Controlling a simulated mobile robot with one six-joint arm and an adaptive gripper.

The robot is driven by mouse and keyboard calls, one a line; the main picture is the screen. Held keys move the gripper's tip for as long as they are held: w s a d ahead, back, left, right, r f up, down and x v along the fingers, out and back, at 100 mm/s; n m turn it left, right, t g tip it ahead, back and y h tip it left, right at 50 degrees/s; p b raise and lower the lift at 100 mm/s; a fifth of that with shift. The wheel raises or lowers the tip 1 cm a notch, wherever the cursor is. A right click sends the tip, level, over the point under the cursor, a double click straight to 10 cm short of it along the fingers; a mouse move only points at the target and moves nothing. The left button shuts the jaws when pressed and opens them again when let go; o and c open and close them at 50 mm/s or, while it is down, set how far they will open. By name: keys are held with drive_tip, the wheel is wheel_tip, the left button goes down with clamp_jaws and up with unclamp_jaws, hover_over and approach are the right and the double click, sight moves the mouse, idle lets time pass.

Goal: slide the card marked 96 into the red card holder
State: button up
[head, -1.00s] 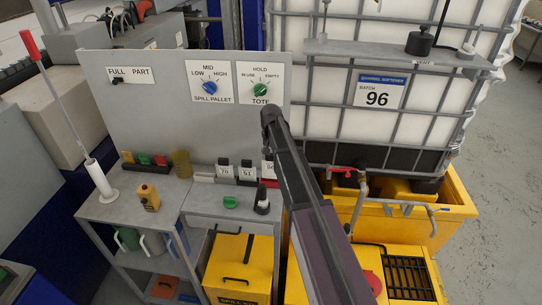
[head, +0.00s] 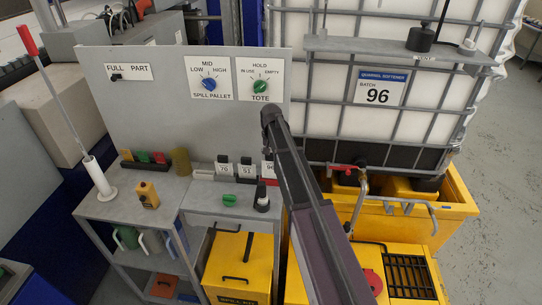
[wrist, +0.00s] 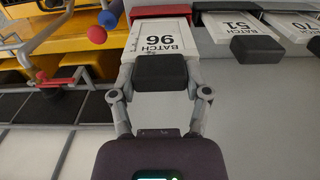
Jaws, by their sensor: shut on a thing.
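The card marked 96 (wrist: 162,38) is white with a black grip block (wrist: 160,72) at its near end. In the wrist view its lettering is upside down. My gripper (wrist: 160,90) is shut on this black block, one finger at each side. The red card holder (wrist: 164,10) lies straight ahead of the card, at the top of the wrist view. The card's far edge meets the red band; how deep it sits inside I cannot tell. In the head view the 96 card (head: 267,168) is partly hidden behind my arm.
Cards marked 51 (wrist: 240,24) and 70 (wrist: 300,25) stand beside it in the same row. The yellow pallet and pipework with a red valve lie to the right of my arm.

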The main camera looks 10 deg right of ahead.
sight(271, 160)
drive_tip(key=shift+f+b, duration=1.5)
drive_tip(key=shift+f, duration=0.05)
drive_tip(key=o, duration=1.2)
drive_tip(key=shift+r, duration=0.1)
wheel_tip(271, 160, up, 10)
drive_tip(key=p, duration=1)
drive_tip(key=shift+r, duration=0.1)
idle(0.5)
drive_tip(key=s+f+n+b, duration=0.1)
drive_tip(key=s+f+b, duration=0.4)
drive_tip(key=s, duration=0.4)
drive_tip(key=s+f+n+b, duration=0.1)
drive_tip(key=s+f+b, duration=0.4)
drive_tip(key=s, duration=0.5)
drive_tip(key=s+f+n+b, duration=0.1)
drive_tip(key=s+f+b, duration=0.3)
drive_tip(key=s, duration=0.6)
drive_tip(key=shift+s+d+f+n+b, duration=0.2)
drive_tip(key=shift+d+f+n+b, duration=0.15)
drive_tip(key=shift+f, duration=0.25)
